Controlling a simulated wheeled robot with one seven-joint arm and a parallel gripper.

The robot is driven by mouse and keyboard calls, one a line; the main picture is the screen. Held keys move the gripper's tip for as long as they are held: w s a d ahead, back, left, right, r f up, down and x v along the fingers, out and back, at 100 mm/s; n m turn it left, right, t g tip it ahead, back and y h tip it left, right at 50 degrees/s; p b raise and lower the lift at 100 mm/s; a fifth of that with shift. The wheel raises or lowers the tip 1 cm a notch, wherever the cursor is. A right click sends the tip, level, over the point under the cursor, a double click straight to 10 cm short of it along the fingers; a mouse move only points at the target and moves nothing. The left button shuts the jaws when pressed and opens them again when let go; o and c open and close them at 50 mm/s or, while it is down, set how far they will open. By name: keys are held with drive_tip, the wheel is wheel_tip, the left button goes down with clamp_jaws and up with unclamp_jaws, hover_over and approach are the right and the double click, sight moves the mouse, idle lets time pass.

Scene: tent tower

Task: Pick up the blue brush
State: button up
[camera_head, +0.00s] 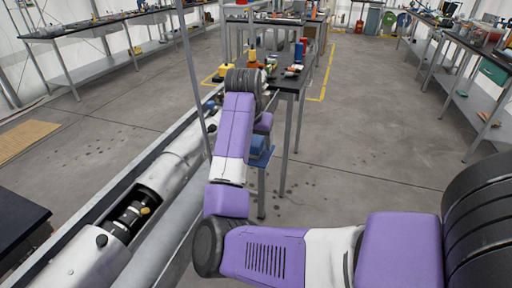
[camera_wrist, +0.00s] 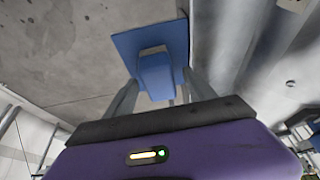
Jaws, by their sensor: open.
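In the wrist view, a blue item with a broad flat plate and a raised blocky part (camera_wrist: 155,75) lies ahead of my gripper (camera_wrist: 161,80). No bristles show, so I cannot tell for sure that it is the blue brush. Two grey fingers stand apart on either side of the raised part; I cannot tell whether they touch it. In the head view, blue surfaces (camera_head: 262,152) show just below the purple end of my arm, beside the near table's legs. My fingers are not clear there.
The near dark table (camera_head: 287,84) holds a blue cylinder (camera_head: 299,51), a yellow item (camera_head: 252,55) and small objects. A thin upright post (camera_head: 193,75) stands left of my arm. Long benches line both sides. The floor (camera_head: 370,130) to the right is clear.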

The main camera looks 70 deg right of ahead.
sight(257, 141)
clamp_jaws()
drive_tip(key=shift+r, duration=0.1)
idle(0.3)
wheel_tip(257, 141, up, 20)
drive_tip(key=p, duration=0.2)
idle(0.3)
drive_tip(key=c, duration=0.6)
unclamp_jaws()
drive_tip(key=c, duration=0.7)
drive_tip(key=shift+s, duration=0.1)
